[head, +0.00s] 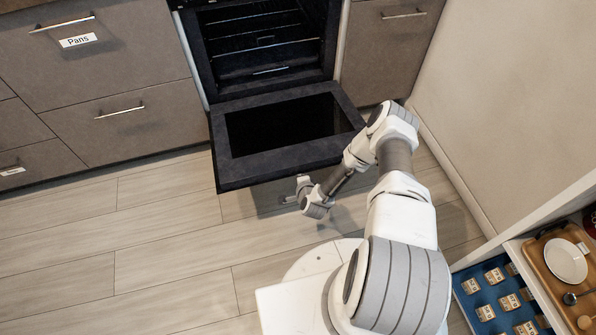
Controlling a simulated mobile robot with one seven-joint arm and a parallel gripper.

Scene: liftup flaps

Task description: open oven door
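The oven (263,48) stands at the top centre, and its dark cavity with wire racks shows. Its black door (280,157) is hinged down and extends out from the front over the floor, with a dark window in the middle. My arm reaches from the bottom right toward the door. My gripper (293,192) is low, just in front of the door's outer edge on its right half, and looks empty. The fingers are small and partly hidden by the wrist, so their opening cannot be told. I cannot tell whether it touches the door.
Brown drawers with metal handles, one labelled "Pans" (78,40), stand to the left. Another cabinet (385,45) and a beige wall (500,90) are right. A shelf with a blue tray (480,313) and a wooden tray (538,256) is bottom right. The wooden floor (120,235) at left is clear.

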